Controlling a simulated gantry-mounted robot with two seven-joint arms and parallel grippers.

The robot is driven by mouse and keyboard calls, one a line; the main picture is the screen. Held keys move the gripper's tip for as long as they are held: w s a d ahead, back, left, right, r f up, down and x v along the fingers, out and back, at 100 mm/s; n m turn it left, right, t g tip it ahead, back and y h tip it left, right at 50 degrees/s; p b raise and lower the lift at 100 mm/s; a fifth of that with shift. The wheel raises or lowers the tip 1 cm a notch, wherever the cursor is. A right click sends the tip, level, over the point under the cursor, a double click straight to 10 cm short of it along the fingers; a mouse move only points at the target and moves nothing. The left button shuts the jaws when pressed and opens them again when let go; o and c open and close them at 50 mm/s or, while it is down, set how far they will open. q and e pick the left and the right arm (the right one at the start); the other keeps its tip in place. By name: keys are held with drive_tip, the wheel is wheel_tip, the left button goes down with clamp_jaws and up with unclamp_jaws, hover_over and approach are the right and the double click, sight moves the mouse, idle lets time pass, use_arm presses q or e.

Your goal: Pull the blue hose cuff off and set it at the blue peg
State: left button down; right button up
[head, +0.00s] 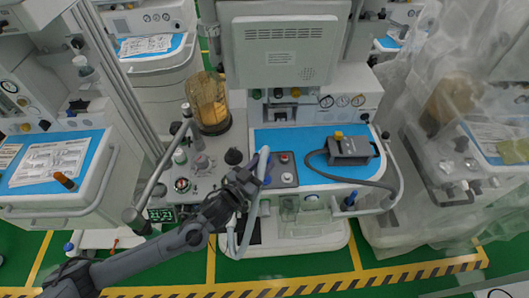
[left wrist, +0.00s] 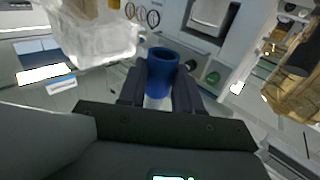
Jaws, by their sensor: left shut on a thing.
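My left gripper (head: 246,180) is over the front left of the middle cart, beside a pale ribbed hose (head: 262,205). In the left wrist view its two fingers are shut on the blue hose cuff (left wrist: 162,68), a dark blue tube with its open rim showing. A white part shows just below the cuff between the fingers. I cannot tell whether the cuff is still seated on a port. A small blue peg (head: 351,198) stands at the cart's front right, by the handrail. My right gripper is not in view.
A grey box (head: 349,150) with a dark cable lies on the cart's blue top (head: 310,137). A glass canister (head: 209,103) and a metal rail stand left of the gripper. A plastic-draped cart (head: 440,140) is at right. Green floor is free in front.

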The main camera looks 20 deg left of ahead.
use_arm(q)
drive_tip(key=shift+f, duration=0.1)
idle(0.4)
drive_tip(key=shift+s+p, duration=0.1)
drive_tip(key=shift+p, duration=0.3)
drive_tip(key=shift+f+b, duration=1.8)
drive_tip(key=shift+f, duration=1.15)
drive_tip(key=shift+p, duration=0.4)
drive_tip(key=shift+p, duration=0.4)
